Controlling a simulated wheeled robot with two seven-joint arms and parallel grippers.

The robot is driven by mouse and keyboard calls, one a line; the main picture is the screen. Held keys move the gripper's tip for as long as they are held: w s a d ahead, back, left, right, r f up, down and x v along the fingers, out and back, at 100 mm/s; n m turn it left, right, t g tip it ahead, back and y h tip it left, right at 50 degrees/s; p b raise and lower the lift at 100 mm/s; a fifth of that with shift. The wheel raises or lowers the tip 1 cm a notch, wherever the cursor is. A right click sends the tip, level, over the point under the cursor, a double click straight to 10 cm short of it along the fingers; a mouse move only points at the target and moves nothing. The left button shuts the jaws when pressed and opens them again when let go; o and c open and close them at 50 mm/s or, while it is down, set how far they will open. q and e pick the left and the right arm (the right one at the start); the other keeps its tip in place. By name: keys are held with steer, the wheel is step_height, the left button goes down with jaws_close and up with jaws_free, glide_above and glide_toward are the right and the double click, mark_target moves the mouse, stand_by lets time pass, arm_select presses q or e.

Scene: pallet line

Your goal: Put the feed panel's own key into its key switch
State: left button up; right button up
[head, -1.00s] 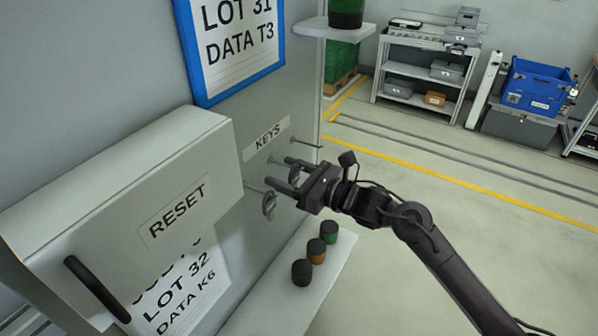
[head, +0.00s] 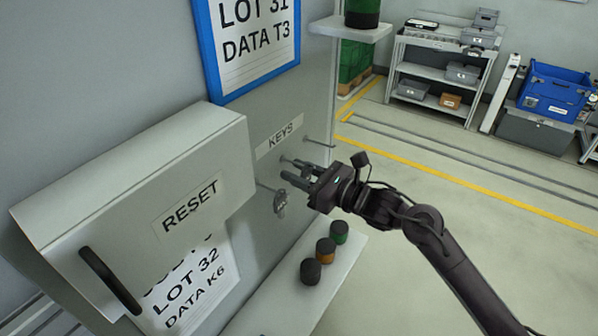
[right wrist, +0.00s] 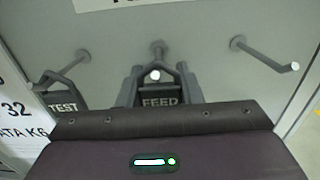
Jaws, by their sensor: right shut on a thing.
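The FEED key (right wrist: 160,102) hangs at the middle peg (right wrist: 157,50) in the right wrist view, its dark tag facing me. My right gripper (head: 293,170) is shut on it in front of the panel, one finger on each side. In the head view the fingers largely hide this key. The TEST key (right wrist: 62,107) hangs on the left peg, and it also shows in the head view (head: 280,203), just left of the fingers. The right peg (right wrist: 265,53) is bare. I cannot make out a key switch. My left gripper is not in view.
A box labelled RESET (head: 150,185) with a dark handle (head: 110,281) juts out at left. A low ledge (head: 290,300) below carries black, orange and green-sided cylinders (head: 325,250). A small upper shelf (head: 350,30) juts out at the right.

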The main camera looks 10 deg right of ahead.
mark_target(308, 173)
steer(key=shift+r, duration=0.3)
steer(key=shift+r, duration=0.25)
steer(key=shift+b+v, duration=1.4)
steer(key=shift+v, duration=1.75)
steer(key=shift+s+d, duration=0.25)
